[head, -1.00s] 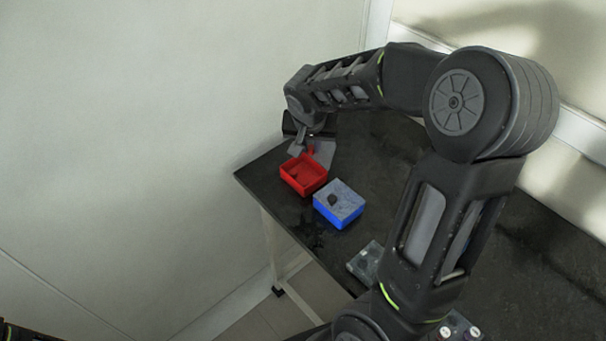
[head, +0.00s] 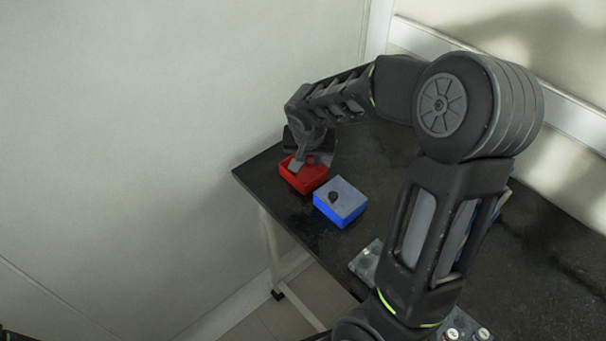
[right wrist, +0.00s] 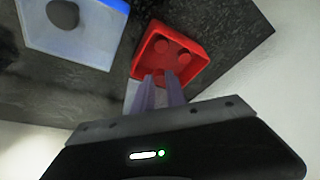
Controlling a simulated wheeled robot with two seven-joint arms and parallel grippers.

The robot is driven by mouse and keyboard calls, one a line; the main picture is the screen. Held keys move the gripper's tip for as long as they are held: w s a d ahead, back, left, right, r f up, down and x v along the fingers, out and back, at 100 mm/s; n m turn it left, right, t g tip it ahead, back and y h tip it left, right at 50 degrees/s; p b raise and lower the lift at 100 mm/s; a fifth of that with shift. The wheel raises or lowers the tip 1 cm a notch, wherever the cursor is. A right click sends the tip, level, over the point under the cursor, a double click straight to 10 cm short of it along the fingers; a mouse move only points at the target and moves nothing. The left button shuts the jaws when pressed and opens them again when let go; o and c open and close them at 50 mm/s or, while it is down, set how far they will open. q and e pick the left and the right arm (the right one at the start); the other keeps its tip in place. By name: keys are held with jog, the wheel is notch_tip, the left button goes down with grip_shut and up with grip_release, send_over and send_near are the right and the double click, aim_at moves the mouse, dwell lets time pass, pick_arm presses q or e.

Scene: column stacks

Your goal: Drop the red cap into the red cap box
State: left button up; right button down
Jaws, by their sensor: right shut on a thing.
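The red cap box (head: 303,181) is an open red tray near the table's far left corner. In the right wrist view the box (right wrist: 196,42) shows several round red shapes inside. My right gripper (head: 310,162) is at the box's back side, its fingertips over the opening. It is shut on the red cap (head: 312,159), a small red patch between the fingers. In the right wrist view the fingers (right wrist: 160,86) reach over the box's near rim, and the held cap cannot be told apart from the red box.
A greyish plate (head: 366,260) lies nearer, partly behind my right arm. The dark table (head: 275,165) is bare around the boxes' left side.

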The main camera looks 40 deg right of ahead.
jog(key=c, duration=1.3)
grip_release()
jog(key=v, duration=0.7)
jog(key=shift+s+a+r, duration=0.1)
jog(key=shift+a+r, duration=0.1)
jog(key=shift+r, duration=0.15)
